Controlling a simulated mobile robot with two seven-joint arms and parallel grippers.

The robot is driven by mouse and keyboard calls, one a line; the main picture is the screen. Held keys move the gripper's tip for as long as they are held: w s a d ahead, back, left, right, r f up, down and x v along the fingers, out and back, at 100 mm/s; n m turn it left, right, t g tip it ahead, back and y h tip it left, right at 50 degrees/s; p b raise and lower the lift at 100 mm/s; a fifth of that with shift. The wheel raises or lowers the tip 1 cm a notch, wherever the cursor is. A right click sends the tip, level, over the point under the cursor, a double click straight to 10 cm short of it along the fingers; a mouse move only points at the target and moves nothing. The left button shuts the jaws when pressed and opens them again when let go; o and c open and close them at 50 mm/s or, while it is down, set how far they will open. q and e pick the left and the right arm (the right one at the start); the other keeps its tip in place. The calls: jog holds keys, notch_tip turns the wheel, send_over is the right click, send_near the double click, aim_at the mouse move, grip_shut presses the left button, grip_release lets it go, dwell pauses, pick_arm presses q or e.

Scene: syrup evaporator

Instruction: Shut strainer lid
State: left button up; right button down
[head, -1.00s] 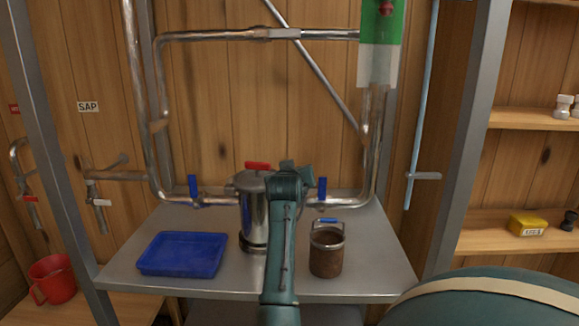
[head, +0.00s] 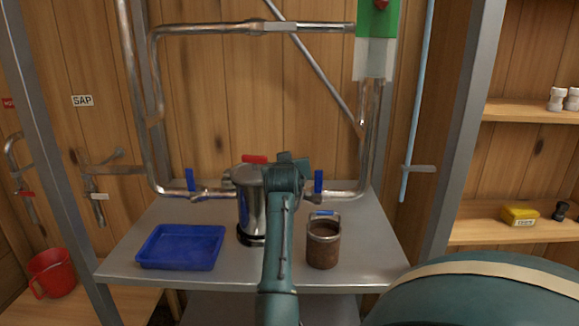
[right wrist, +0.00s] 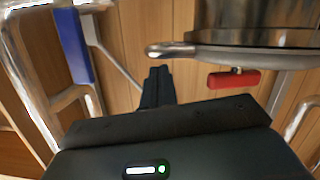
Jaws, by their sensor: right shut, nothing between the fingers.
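The steel strainer (head: 250,214) stands upright on the metal shelf, between two pipe ends with blue valve handles. Its lid (right wrist: 250,53) lies across its mouth, with a red handle (head: 255,158). In the right wrist view the strainer is upside down at the upper right, with the red handle (right wrist: 234,79) below the lid and a metal lug (right wrist: 170,49) at the lid's edge. My right gripper (right wrist: 157,73) is shut and empty, beside the lid and apart from the handle. In the head view my right arm hides the strainer's right side and the gripper's fingertips. My left gripper is out of view.
A blue tray (head: 181,247) lies left of the strainer, and a brown container (head: 323,247) with a metal rim stands to its right. Blue valve handles (head: 190,180) (head: 318,181) rise on both sides. Pipes and a metal frame surround the shelf (head: 215,281).

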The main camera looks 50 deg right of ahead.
jog(key=r, duration=0.1)
jog(key=a+r+p, duration=0.1)
jog(key=r, duration=0.1)
jog(key=shift+p, duration=0.3)
pick_arm(q)
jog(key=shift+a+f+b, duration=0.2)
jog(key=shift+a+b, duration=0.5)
jog(key=shift+b, duration=0.15)
pick_arm(e)
jog(key=v, duration=0.9)
jog(key=shift+a, duration=0.15)
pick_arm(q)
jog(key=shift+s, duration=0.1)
pick_arm(e)
jog(key=shift+s, duration=0.1)
